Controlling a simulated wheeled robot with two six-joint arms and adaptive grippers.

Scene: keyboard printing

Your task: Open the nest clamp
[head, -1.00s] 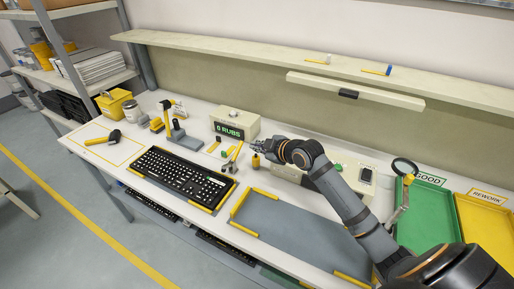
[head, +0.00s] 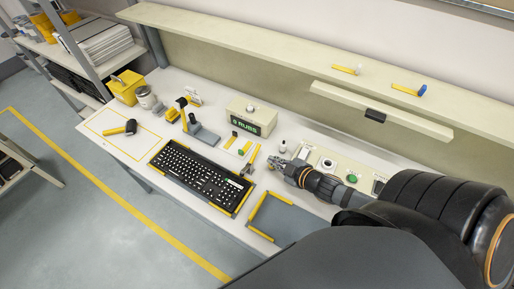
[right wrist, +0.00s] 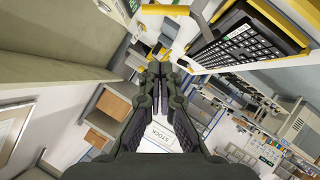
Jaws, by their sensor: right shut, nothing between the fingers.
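The black keyboard (head: 200,172) lies in a nest with yellow edges on the white bench. What looks like the nest clamp (head: 251,158), an upright lever with a yellow part, stands at the nest's right back corner. Its exact position is too small to tell. My right gripper (head: 276,161) is just right of the clamp, apart from it, fingers pointing left. In the right wrist view its fingers (right wrist: 160,80) are together and empty. The keyboard (right wrist: 262,38) shows there at the upper right, with a yellow bar beside it. My left gripper is out of view.
A display box (head: 250,115) stands behind the keyboard. A stand with a yellow handle (head: 200,132) is behind its left part. A grey mat (head: 285,222) with yellow edging lies to the right. A mallet (head: 121,128) lies at the left. A shelf runs above the bench.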

